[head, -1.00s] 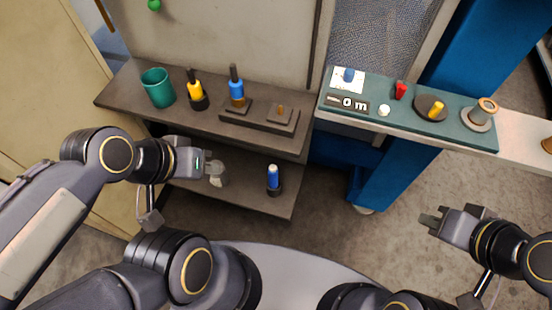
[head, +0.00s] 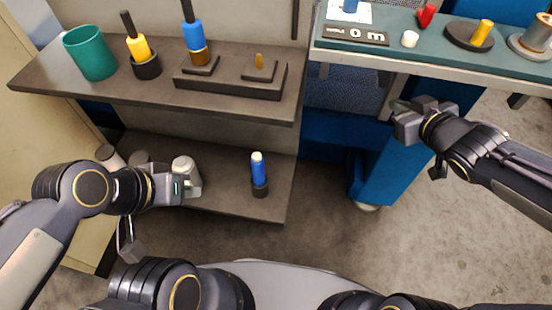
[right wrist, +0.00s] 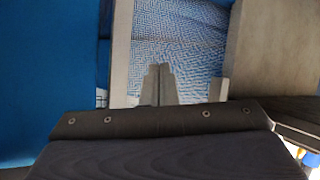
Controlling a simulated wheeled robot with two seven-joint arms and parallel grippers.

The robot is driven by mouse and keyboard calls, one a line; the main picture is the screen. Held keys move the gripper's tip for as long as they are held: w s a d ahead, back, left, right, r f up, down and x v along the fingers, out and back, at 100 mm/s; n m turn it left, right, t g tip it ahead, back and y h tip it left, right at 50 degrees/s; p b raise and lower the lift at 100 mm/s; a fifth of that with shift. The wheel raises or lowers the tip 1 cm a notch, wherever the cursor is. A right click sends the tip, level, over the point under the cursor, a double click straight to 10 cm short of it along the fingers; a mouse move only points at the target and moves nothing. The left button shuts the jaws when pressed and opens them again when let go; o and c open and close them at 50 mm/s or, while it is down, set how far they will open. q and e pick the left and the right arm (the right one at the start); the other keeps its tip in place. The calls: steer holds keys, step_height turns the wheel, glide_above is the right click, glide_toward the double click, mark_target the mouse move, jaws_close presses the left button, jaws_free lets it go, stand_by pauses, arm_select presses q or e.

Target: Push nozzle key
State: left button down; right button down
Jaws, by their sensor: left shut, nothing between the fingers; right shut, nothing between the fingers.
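A teal control panel (head: 385,62) is at the upper right in the head view. It carries a small white round button (head: 410,39) beside a dark display (head: 357,34) reading "0 m". I cannot tell for certain which control is the nozzle key. My right gripper (head: 398,112) is shut and empty, below the panel's front edge and apart from it. Its closed fingers also show in the right wrist view (right wrist: 158,85), in front of blue mesh. My left gripper (head: 192,186) is shut and empty by the lower shelf, near a pale container (head: 184,166).
The panel also has a red switch (head: 426,15), a yellow knob (head: 483,33) and a grey ring-shaped fitting (head: 533,38). A blue bottle (head: 258,170) stands on the lower shelf.

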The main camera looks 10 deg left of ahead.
steer(key=w+a+f+n+g+y, duration=0.1)
steer(key=a+f+n+g+y, duration=0.15)
steer(key=a+n+y, duration=0.5)
steer(key=s+a+f+n+g+y, duration=0.3)
steer(key=s+a+f+g, duration=0.1)
steer(key=s+a+g, duration=0.3)
steer(key=a+g, duration=0.2)
steer(key=a, duration=0.1)
steer(key=shift+s+f, duration=0.3)
steer(key=shift+f, duration=0.05)
steer(key=shift+n, duration=0.25)
steer(key=b, duration=0.5)
glide_above(257, 157)
steer(key=d, duration=0.3)
step_height(257, 157, down, 3)
steer(key=f, duration=0.1)
steer(key=f+b, duration=0.2)
steer(key=shift+w+a+f, duration=0.1)
steer(key=shift+a+f, duration=0.1)
steer(key=shift+a, duration=0.05)
